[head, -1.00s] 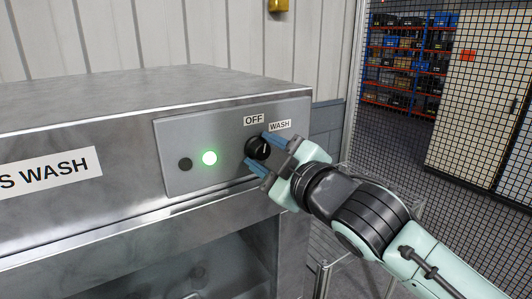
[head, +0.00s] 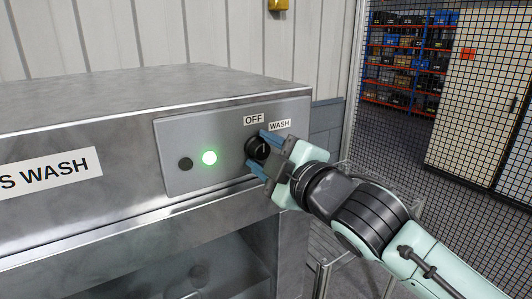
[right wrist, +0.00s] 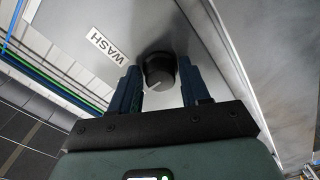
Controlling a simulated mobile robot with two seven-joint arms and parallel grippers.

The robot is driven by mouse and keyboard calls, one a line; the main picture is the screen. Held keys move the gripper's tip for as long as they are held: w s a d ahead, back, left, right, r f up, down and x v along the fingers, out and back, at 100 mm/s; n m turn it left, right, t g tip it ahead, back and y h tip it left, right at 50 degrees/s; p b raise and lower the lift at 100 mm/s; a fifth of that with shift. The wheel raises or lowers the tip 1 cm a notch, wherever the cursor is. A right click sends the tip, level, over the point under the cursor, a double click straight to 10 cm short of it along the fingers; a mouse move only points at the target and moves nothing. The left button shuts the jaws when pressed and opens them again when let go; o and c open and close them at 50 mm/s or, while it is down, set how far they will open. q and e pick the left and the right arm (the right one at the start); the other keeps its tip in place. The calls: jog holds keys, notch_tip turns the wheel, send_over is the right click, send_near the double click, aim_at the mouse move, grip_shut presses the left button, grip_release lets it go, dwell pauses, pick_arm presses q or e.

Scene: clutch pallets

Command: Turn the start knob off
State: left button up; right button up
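The start knob (head: 257,147) is a black round knob on the metal control panel (head: 181,137), below the OFF label (head: 254,119) and WASH label (head: 280,126). In the right wrist view the knob (right wrist: 159,70) shows a pale pointer line; which label it points to is hard to tell. My right gripper (head: 267,153) is open, with one blue finger on each side of the knob. The wrist view shows gaps between knob and fingers (right wrist: 160,92). My left gripper is not in view.
A green light (head: 209,158) glows on the panel beside a dark round button (head: 185,164). The metal washer (head: 150,90) has an open bay below. A mesh fence (head: 390,130) stands at the right, with shelves of bins behind it.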

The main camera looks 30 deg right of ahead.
jog(key=shift+o, duration=0.6)
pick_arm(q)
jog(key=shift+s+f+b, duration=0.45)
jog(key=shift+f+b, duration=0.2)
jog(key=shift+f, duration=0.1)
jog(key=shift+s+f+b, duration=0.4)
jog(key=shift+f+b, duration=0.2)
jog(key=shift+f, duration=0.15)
pick_arm(e)
jog(key=s+d, duration=0.1)
jog(key=s, duration=1.2)
jog(key=shift+s, duration=0.2)
